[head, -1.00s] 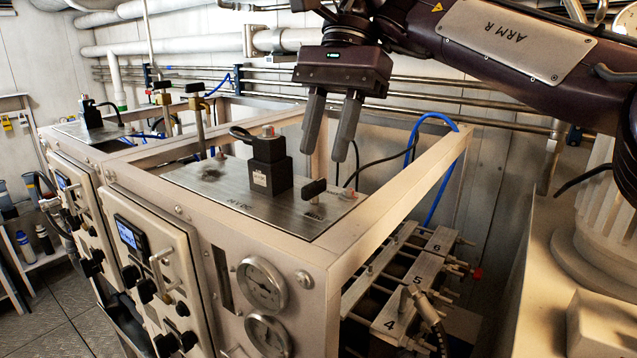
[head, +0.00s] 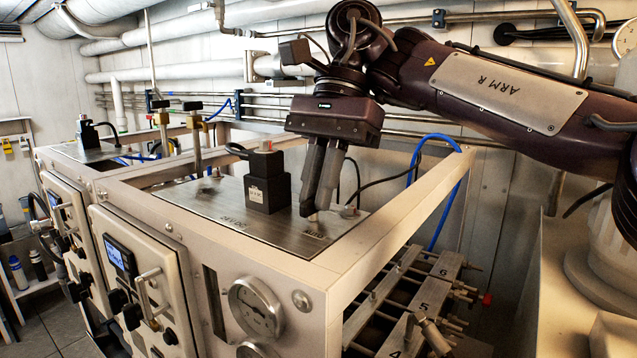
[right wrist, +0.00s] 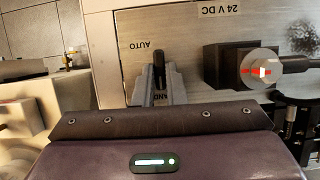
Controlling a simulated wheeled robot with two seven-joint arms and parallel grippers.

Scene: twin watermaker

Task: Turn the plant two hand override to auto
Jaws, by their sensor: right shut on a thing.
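The override knob (right wrist: 158,58) is a small dark handle on the steel top plate (head: 215,207) of the nearer unit. My right gripper (head: 319,212) points down over the plate, its two grey fingers shut on the knob and hiding most of it. In the right wrist view the fingers (right wrist: 158,82) stand on both sides of the knob. The AUTO label (right wrist: 148,46) is clear of the fingers, while the HAND label (right wrist: 161,97) is partly covered. I cannot tell exactly which way the knob points. My left gripper is not in view.
A black solenoid block (head: 266,180) with a cable stands on the plate left of my fingers. A cream frame rail (head: 400,218) runs along the right of the plate, with a blue hose (head: 440,205) behind it. A second similar unit (head: 85,155) stands farther left.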

